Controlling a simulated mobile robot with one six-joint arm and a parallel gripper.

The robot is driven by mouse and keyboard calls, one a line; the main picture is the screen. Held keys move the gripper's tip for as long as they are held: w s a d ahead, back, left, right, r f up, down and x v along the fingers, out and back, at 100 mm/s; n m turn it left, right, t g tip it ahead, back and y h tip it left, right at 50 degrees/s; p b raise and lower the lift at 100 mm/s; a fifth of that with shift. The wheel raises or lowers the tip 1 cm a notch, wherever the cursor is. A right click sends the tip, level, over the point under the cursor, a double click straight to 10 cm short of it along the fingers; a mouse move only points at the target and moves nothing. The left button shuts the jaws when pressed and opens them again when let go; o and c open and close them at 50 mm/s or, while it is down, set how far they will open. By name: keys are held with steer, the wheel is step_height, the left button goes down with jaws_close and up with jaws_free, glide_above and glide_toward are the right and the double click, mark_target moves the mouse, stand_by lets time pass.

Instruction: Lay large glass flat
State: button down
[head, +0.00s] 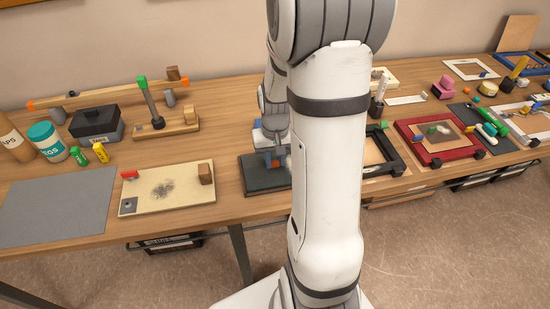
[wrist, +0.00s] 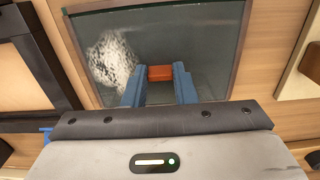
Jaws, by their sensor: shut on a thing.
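A large glass pane (wrist: 205,40) with a dark, greenish look and a thin edge fills the top of the wrist view. A white speckled patch (wrist: 114,60) shows on its left part. In the head view the dark pane (head: 262,180) is at the table's front edge, partly hidden behind my arm. My gripper (wrist: 160,76) has blue fingers shut on a small orange-red block (wrist: 160,72) over the pane. I cannot tell whether the block is fixed to the glass, or whether the pane touches the surface beneath. The gripper also shows in the head view (head: 275,158).
A cream board (head: 165,192) with a dark smudge and a grey mat (head: 55,210) lie to the left. A black frame (head: 385,150) and a red frame (head: 440,140) lie to the right. Jars (head: 46,140) and wooden fixtures (head: 160,125) stand farther back left.

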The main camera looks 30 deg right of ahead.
steer(key=shift+f, duration=0.25)
steer(key=shift+f+b, duration=0.25)
steer(key=shift+b, duration=0.2)
steer(key=c, duration=1.1)
jaws_free()
steer(key=shift+r, duration=0.1)
steer(key=shift+c, duration=0.3)
steer(key=shift+r+p, duration=2.6)
steer(key=shift+r, duration=0.9)
step_height(320, 180, up, 8)
steer(key=b, duration=0.1)
steer(key=shift+f, duration=0.1)
